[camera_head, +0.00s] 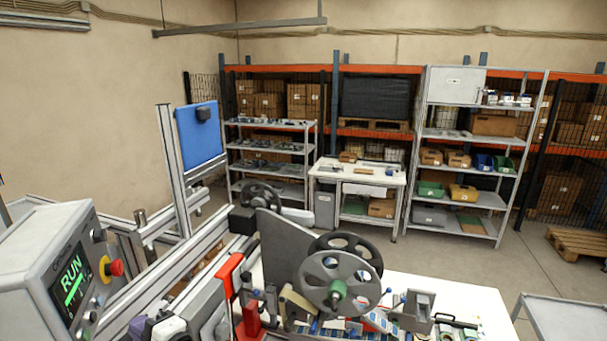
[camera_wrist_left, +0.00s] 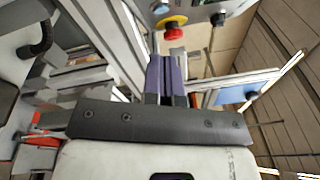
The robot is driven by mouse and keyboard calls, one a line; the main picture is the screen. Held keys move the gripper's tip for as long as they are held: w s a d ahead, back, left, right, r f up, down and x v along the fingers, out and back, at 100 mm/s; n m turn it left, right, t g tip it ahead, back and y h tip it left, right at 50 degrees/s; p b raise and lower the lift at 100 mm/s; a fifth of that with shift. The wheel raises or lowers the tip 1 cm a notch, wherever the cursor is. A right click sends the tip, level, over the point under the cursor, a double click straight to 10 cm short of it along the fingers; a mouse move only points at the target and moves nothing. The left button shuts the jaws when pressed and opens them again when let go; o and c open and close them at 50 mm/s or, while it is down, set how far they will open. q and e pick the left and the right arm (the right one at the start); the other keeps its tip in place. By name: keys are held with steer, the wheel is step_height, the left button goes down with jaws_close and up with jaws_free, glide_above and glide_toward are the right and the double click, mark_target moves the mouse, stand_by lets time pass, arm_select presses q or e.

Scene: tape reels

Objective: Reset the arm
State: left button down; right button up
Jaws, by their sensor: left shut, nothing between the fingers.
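My left gripper (camera_head: 150,325) is low at the left in the head view, just right of the grey control box (camera_head: 50,265). Its two purple fingers also show in the left wrist view (camera_wrist_left: 167,65), side by side, shut and empty. In the wrist view the red button (camera_wrist_left: 174,32) on a yellow base is just beyond the fingertips; whether they touch cannot be told. In the head view this button (camera_head: 115,268) is on the box, beside a green "RUN" display (camera_head: 72,280). My right gripper is not visible.
A grey reel (camera_head: 345,262) and a dark reel behind it stand on the machine over the white table (camera_head: 470,295). Aluminium rails and a blue panel (camera_head: 200,135) rise close to the left arm. Shelving (camera_head: 460,140) and a white bench (camera_head: 358,180) are far behind, across open floor.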

arm_select(q)
steer(key=s+d+f+n+t+h, duration=0.35)
steer(key=d+n+h, duration=0.5)
steer(key=h, duration=0.45)
steer(key=s+d+f+g+h, duration=0.1)
steer(key=s+f+g, duration=0.1)
steer(key=s+f, duration=0.5)
steer(key=s+d+f+m+g+h, duration=0.1)
steer(key=s+f+g, duration=0.2)
steer(key=s+f, duration=0.5)
steer(key=s+d+f+g+h, duration=0.1)
steer(key=s+f, duration=0.7)
steer(key=s, duration=0.9)
steer(key=shift+s+f+g+h+p, duration=0.25)
steer(key=shift+s+g+h+p, duration=0.15)
steer(key=shift+g+h, duration=0.3)
steer(key=shift+d, duration=0.1)
